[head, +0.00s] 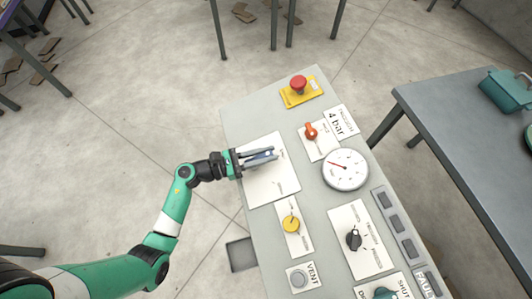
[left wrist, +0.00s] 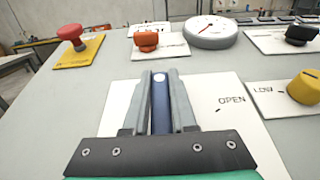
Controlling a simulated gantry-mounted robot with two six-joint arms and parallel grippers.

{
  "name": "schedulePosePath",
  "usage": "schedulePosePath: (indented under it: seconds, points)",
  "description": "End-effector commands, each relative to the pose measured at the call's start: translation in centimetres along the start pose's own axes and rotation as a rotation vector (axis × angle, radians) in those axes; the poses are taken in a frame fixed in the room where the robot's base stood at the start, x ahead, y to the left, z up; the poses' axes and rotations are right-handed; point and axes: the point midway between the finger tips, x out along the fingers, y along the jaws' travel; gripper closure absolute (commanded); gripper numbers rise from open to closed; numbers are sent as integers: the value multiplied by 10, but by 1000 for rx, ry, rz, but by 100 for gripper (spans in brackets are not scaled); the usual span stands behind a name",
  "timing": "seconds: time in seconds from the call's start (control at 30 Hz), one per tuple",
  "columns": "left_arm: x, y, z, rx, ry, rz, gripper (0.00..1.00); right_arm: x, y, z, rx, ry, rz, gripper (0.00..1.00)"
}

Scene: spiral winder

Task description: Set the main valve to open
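The main valve is a blue lever (left wrist: 160,100) on a white plate (left wrist: 118,100) marked OPEN on the right in the left wrist view. In the head view the lever (head: 262,154) lies on its plate (head: 265,188) at the panel's left side. My left gripper (head: 268,152) reaches over it from the left. Its two grey fingers (left wrist: 162,80) lie along both sides of the lever and look closed on it. The lever points straight away from the gripper, not toward the OPEN mark. The pivot under it is hidden. My right gripper is in neither view.
Close around are a red button on a yellow base (head: 298,85), an orange knob (head: 310,131), a round gauge (head: 345,169), a yellow knob (head: 291,223) and a black knob (head: 353,239). A grey table (head: 440,120) stands to the right.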

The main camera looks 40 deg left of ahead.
Motion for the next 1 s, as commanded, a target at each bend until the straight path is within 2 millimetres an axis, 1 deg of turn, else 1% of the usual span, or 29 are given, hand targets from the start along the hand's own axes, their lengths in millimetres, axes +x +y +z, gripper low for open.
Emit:
schedulePosePath:
  seconds: [0.03, 0.1, 1.0]
  points:
    - [0, 0, 0, 0, 0, 1, 88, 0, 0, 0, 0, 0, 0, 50]
    - [0, 0, 0, 0, 0, 1, 100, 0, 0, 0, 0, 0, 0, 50]
    - [0, 0, 0, 0, -1, 0, 100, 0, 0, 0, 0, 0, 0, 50]
